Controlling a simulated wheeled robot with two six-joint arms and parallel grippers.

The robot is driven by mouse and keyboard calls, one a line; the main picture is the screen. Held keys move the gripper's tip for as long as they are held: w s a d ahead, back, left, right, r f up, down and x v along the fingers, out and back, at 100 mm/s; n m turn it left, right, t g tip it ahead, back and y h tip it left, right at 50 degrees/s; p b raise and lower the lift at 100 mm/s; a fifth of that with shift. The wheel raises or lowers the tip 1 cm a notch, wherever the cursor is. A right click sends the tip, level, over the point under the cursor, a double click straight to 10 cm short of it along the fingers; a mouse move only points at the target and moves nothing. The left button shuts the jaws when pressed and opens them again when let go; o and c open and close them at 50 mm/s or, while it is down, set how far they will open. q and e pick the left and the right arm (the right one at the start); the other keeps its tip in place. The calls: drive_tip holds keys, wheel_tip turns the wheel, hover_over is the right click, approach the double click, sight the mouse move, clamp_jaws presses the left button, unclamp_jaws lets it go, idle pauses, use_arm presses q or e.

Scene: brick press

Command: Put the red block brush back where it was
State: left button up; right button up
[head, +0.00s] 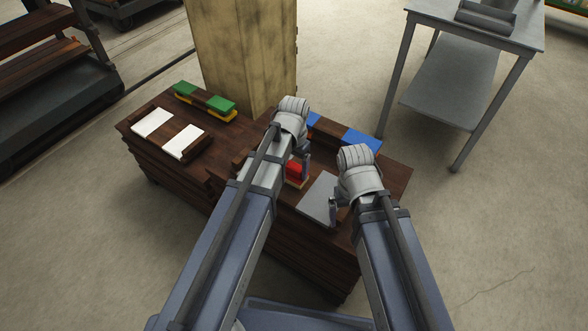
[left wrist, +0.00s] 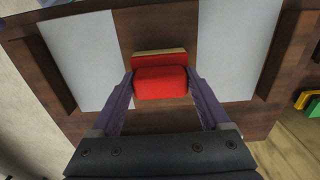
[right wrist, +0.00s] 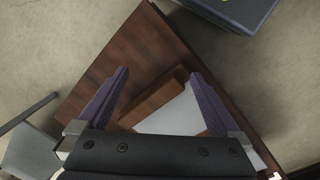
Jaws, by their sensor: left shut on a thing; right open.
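The red block brush (head: 295,170) has a red back and a yellowish edge. My left gripper (head: 299,176) is shut on it, over the right dark wooden bench (head: 385,180). In the left wrist view the red brush (left wrist: 160,84) sits between both fingers, over the wood strip between two pale plates (left wrist: 80,58). I cannot tell whether it touches the wood. My right gripper (head: 337,212) is open and empty, beside the grey plate (head: 318,197); the right wrist view shows its fingers (right wrist: 158,98) apart above the bench.
Two blue block brushes (head: 361,141) lie at the bench's back edge. Two green block brushes (head: 221,103) with yellow undersides and two white plates (head: 153,122) lie on the left bench. A tall wooden cabinet (head: 240,50) stands behind. A grey metal table (head: 450,95) stands at the right.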

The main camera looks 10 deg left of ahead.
sight(294, 166)
use_arm(q)
drive_tip(key=shift+f, duration=0.2)
drive_tip(key=o, duration=1)
drive_tip(key=shift+r, duration=0.1)
drive_tip(key=shift+o, duration=0.2)
wheel_tip(294, 166, up, 12)
drive_tip(key=p, duration=1.2)
drive_tip(key=shift+r, duration=0.15)
